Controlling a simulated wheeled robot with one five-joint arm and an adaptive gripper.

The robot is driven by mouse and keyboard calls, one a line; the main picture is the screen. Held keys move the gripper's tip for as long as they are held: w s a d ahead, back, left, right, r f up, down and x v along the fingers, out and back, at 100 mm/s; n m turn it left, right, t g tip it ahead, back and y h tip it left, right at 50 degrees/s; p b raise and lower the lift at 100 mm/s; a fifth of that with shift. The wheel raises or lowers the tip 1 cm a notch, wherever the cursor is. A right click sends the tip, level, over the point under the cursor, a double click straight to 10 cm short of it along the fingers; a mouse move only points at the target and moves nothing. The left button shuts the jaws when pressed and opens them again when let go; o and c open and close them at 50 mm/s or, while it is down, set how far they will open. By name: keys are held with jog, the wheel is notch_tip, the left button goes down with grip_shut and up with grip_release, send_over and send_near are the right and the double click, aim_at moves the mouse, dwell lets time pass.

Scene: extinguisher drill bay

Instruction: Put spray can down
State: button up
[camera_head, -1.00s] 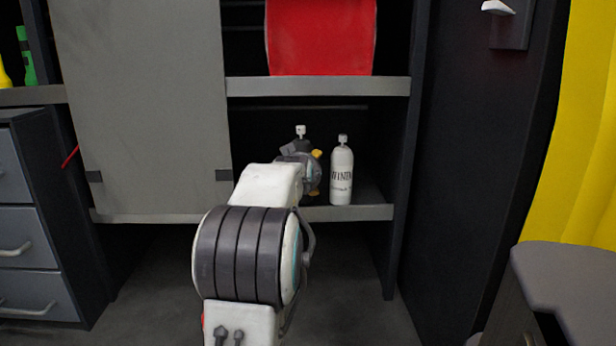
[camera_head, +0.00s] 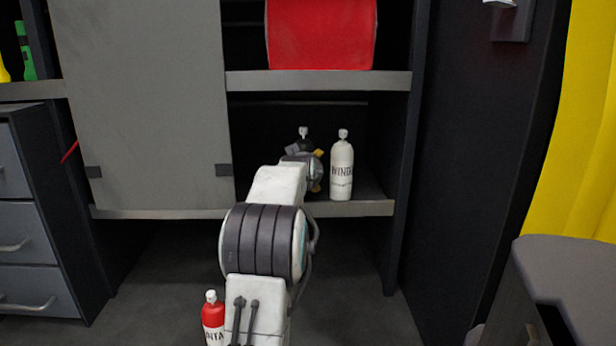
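A dark spray can with a white nozzle (camera_head: 304,131) is in the lower shelf bay. Only its top shows; my gripper (camera_head: 305,163) and wrist hide its body and base. It moves along with my gripper, so my gripper looks shut on it, though the fingers are mostly hidden. I cannot tell whether its base touches the shelf. A white spray can (camera_head: 342,175) with black lettering stands upright on the lower shelf (camera_head: 360,208), just right of my gripper. A red and white spray can (camera_head: 212,322) shows at the bottom, left of my arm.
The upper shelf (camera_head: 320,81) runs above my gripper and carries a red container (camera_head: 320,34). A grey panel (camera_head: 145,110) closes the left side of the bay. A dark upright (camera_head: 402,150) bounds its right side. A grey surface (camera_head: 570,270) juts in at the lower right.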

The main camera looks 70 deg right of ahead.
jog(key=shift+f, duration=0.25)
jog(key=o, duration=0.8)
jog(key=shift+f, duration=0.2)
jog(key=o, duration=0.4)
jog(key=shift+r, duration=0.1)
jog(key=shift+a+r, duration=0.15)
jog(key=shift+r, duration=0.05)
jog(key=v, duration=1.1)
jog(key=shift+s+a, duration=0.1)
jog(key=shift+a, duration=0.25)
